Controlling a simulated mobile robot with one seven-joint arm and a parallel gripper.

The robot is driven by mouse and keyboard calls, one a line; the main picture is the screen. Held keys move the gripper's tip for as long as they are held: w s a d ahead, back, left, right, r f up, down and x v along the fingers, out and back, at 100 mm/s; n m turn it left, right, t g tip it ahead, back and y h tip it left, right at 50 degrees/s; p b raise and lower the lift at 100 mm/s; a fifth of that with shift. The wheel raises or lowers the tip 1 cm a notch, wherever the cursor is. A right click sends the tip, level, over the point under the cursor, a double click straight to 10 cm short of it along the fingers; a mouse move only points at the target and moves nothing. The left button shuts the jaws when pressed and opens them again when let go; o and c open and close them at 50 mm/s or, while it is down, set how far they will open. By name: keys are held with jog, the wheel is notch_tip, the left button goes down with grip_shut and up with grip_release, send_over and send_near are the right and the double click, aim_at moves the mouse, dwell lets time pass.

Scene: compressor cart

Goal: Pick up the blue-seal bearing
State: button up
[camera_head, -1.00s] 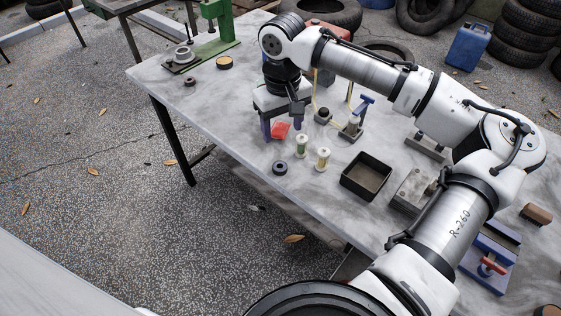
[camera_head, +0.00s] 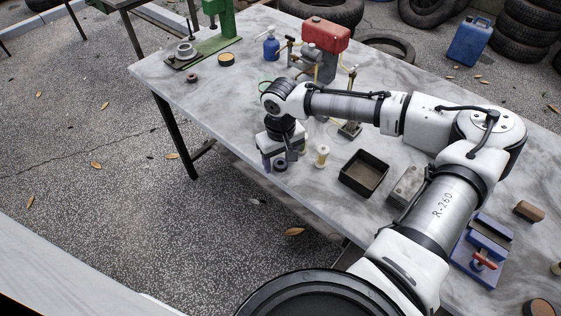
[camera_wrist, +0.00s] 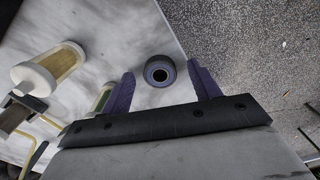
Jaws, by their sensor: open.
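The blue-seal bearing (camera_wrist: 149,75) is a small dark ring with a blue-violet band around its hole. It lies flat on the marble-look table, close to the edge. In the head view the bearing (camera_head: 281,165) is partly hidden by my gripper. My gripper (camera_head: 278,159) is open and empty above it, its purple fingers to either side in the picture. In the wrist view the bearing appears between and slightly beyond the two fingertips, with clear space on both sides. I cannot tell the remaining height.
A cream-capped filter (camera_head: 321,156) stands just right of my gripper; another filter (camera_wrist: 104,98) is partly behind a finger in the wrist view. A black tray (camera_head: 364,175) lies further right. Another small ring (camera_head: 192,78) lies far left. The table edge (camera_head: 235,146) is close by.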

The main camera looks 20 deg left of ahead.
jog(key=c, duration=1.1)
